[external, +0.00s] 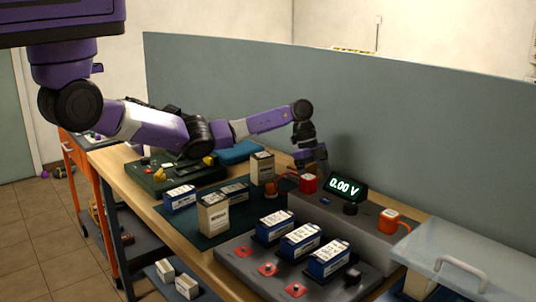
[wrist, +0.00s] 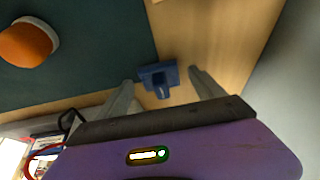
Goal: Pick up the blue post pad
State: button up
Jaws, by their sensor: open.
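A small blue piece with a flat plate and a short stub, which looks like the blue post pad (wrist: 158,77), rests on bare wood beside the dark mat's edge in the wrist view. My gripper (wrist: 160,82) is open, with one finger on each side of the blue piece. I see no contact between the fingers and it. In the external view my gripper (external: 313,166) points down near the back of the bench, behind the red item and the meter. I cannot make out the blue piece there.
A dark green mat (external: 195,219) bears several boxy batteries. A grey wall panel (external: 420,140) runs close behind. An orange round thing (wrist: 25,43) sits on the mat.

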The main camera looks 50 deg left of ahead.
jog(key=c, duration=1.4)
jog(key=shift+c, duration=0.2)
jog(key=shift+r, duration=0.15)
